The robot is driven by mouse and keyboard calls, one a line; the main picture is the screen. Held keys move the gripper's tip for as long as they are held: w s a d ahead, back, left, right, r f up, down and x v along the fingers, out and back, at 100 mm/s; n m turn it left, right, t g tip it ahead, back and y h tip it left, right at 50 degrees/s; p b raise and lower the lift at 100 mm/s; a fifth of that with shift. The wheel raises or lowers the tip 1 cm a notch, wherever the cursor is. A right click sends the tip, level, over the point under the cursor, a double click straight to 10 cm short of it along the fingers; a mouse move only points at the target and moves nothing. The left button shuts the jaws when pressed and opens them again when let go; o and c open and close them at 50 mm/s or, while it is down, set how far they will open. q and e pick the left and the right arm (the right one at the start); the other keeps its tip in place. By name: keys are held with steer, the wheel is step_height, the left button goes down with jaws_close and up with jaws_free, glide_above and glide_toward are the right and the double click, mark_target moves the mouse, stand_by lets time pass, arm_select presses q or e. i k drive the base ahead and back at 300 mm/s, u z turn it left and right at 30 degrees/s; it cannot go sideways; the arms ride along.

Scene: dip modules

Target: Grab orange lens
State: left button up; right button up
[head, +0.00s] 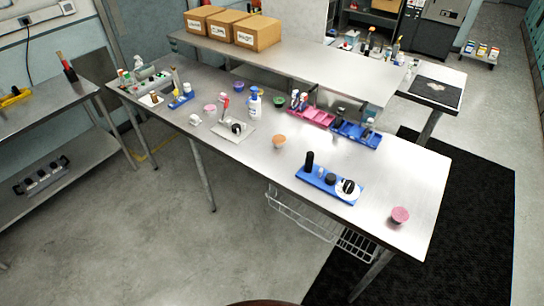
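A small round piece with an orange top, which matches the orange lens (279,141), sits on the steel table (240,165) near its middle. Neither of my grippers shows in the head view.
A blue tray (330,185) with black parts and a white disc lies right of the orange piece. A pink round piece (400,215) sits near the right end.

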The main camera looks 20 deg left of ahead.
mark_target(279, 139)
steer(key=z, duration=0.05)
steer(key=k, duration=0.55)
steer(key=u, duration=1.15)
steer(key=i, duration=0.65)
steer(key=u, duration=0.55)
steer(key=i, duration=1.4)
steer(key=z, duration=0.9)
